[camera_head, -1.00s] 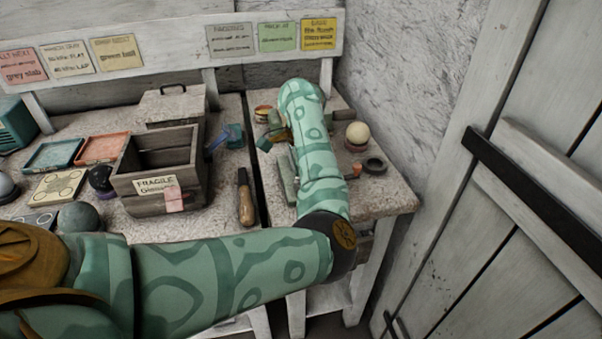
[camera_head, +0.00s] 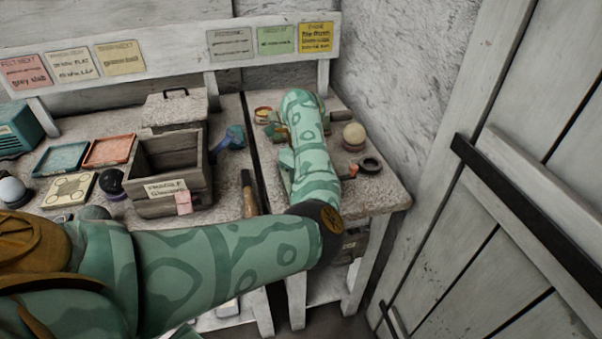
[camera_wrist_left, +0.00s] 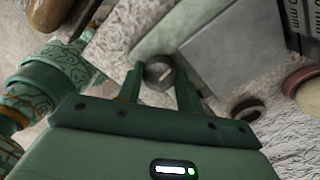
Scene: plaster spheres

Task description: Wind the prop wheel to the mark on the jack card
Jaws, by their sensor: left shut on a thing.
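The prop wheel (camera_wrist_left: 159,70) is a small grey faceted knob in the left wrist view, in front of a pale green base (camera_wrist_left: 160,35) and beside a grey plate (camera_wrist_left: 225,50). My left gripper (camera_wrist_left: 159,84) is shut on it, one finger on each side. No mark on the wheel can be made out. In the head view my left forearm reaches over the right-hand bench and hides the wheel and most of the gripper. A green card (camera_head: 277,40) on the back board may be the jack card; its print is too small to read. My right gripper is out of view.
A cream ball (camera_head: 354,134) and a dark ring (camera_head: 371,165) are right of my forearm. A wooden crate (camera_head: 160,205) and a wooden-handled tool (camera_head: 249,196) are on the left bench. A dark gap separates the benches. A plank door (camera_head: 500,220) stands at right.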

